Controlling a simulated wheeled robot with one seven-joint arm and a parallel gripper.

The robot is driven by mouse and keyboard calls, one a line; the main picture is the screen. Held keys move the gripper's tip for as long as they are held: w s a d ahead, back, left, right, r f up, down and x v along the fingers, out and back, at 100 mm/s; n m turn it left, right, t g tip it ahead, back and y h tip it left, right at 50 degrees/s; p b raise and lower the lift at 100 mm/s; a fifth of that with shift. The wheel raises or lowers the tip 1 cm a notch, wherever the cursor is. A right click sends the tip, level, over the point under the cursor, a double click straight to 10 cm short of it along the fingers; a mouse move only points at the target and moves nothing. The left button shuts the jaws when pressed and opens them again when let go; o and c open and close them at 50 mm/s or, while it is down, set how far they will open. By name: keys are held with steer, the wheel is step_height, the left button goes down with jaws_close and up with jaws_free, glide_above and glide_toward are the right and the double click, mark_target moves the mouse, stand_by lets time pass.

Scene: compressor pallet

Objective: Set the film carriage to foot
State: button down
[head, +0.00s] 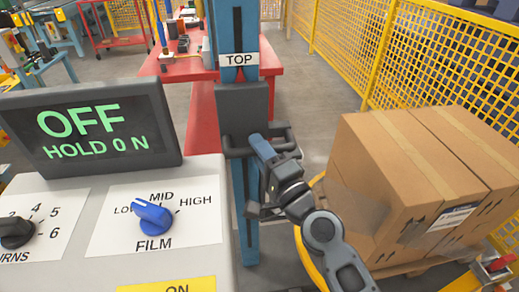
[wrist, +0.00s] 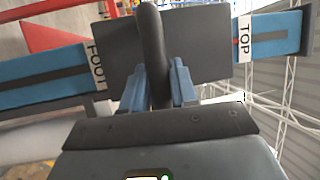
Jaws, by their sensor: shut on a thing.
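The film carriage (head: 243,100) is a dark grey block on the blue upright mast (head: 250,220). It sits just below the TOP label (head: 238,59). In the head view my gripper (head: 262,150) is at the handle; the FOOT label is hidden there.
A control panel (head: 190,235) stands left of the mast, with a blue FILM knob (head: 152,217) and a display (head: 90,128) reading OFF, HOLD 0 N. Cardboard boxes (head: 400,165) on a pallet stand close to the right of my arm. A yellow mesh fence (head: 425,60) runs behind.

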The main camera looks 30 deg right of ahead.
step_height(320, 180, down, 26)
steer(key=b, duration=2.6)
steer(key=shift+r, duration=0.2)
steer(key=shift+f, duration=0.15)
steer(key=c, duration=1.2)
jaws_free()
steer(key=shift+o, duration=1.2)
steer(key=shift+s, duration=0.1)
